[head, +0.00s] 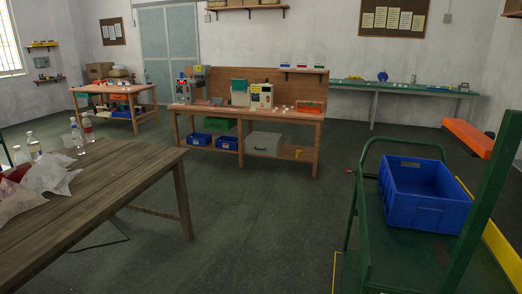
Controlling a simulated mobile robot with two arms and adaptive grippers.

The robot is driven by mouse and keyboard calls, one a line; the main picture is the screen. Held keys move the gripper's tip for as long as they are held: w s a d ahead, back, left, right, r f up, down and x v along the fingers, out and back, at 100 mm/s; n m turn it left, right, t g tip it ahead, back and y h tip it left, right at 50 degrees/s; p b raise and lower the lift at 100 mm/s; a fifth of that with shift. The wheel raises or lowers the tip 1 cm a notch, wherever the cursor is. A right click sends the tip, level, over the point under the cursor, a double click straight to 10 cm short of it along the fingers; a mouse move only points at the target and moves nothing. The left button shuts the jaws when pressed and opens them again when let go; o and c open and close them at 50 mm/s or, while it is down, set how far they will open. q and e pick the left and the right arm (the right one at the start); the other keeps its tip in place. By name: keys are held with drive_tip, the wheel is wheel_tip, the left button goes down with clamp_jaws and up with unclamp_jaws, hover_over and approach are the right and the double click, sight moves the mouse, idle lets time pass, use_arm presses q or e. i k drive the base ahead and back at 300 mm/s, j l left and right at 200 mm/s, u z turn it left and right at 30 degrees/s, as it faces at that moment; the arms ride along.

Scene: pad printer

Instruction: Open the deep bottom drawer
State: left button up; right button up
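No drawer that I can clearly make out is in the head view. Under the wooden workbench (255,115) in the middle of the room, a grey box-like unit (263,144) sits on the low shelf. It is too small in view to tell whether it has a drawer. Neither of my grippers is in view.
A wooden table (120,188) with bottles and crumpled plastic stands close on the left. A green cart (400,240) carrying a blue bin (425,213) stands close on the right. The grey floor (265,215) between them is clear up to the workbench.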

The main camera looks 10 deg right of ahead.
sight(269, 148)
drive_tip(key=i+z, duration=0.1)
drive_tip(key=i, duration=5.35)
